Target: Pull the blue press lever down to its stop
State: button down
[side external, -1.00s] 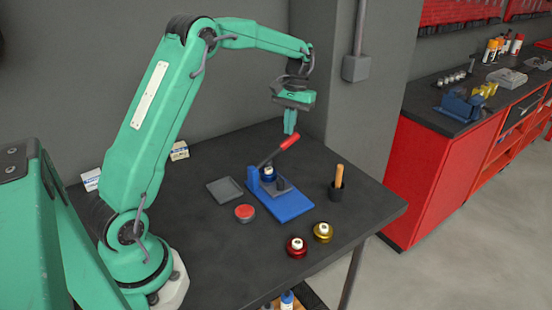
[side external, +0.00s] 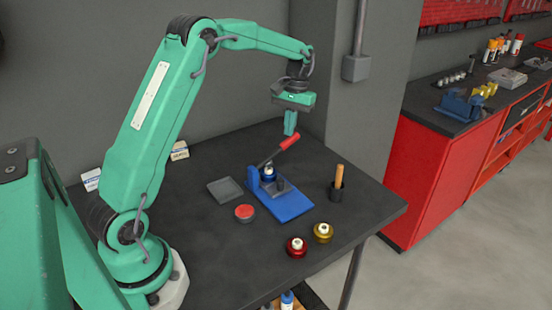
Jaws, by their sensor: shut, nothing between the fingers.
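The blue press (side external: 288,204) stands on the dark table. Its lever (side external: 272,156) slants up to the right and ends in a red grip (side external: 289,141). The lever is raised; its arm looks dark, not blue. My gripper (side external: 290,131) points down with its fingers shut and nothing between them. The fingertips are just above the red grip in the picture; I cannot tell whether they touch it.
A grey tray (side external: 225,190) and a red round button (side external: 245,213) lie left of the press. A red knob (side external: 297,247) and a gold knob (side external: 323,232) stand in front. A black cup (side external: 337,192) with a wooden handle is to the right. A grey pillar rises behind.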

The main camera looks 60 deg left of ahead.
aim_at(291, 139)
jog(key=shift+w+f, duration=0.15)
jog(key=shift+f, duration=1.15)
jog(key=shift+w+f, duration=0.1)
jog(key=shift+f, duration=1.15)
dwell(0.4)
jog(key=shift+r, duration=5.1)
jog(key=shift+r, duration=0.1)
